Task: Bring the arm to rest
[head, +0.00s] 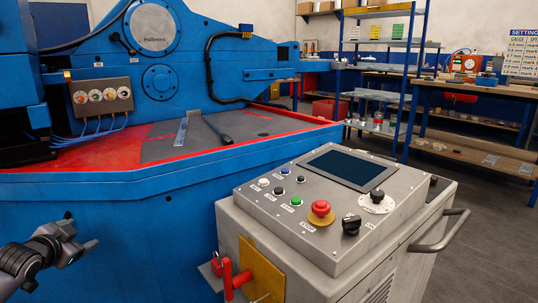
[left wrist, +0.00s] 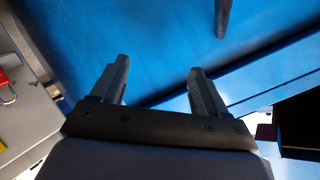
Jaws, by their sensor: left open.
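My left gripper (head: 80,232) shows at the lower left of the head view, in front of the blue side of the machine. In the left wrist view its two dark fingers (left wrist: 160,85) stand apart with nothing between them. The blue machine panel (left wrist: 165,45) fills the view beyond the fingers. The left arm comes in from the lower left edge of the head view. My right gripper is in neither view.
A grey control console (head: 320,210) with a red stop button (head: 320,208) stands right of my left gripper. A red lever (head: 228,279) sticks out from its left side. The blue machine (head: 110,215) has a red-edged bed holding a dark-handled tool (head: 217,128). Shelving (head: 390,43) stands behind.

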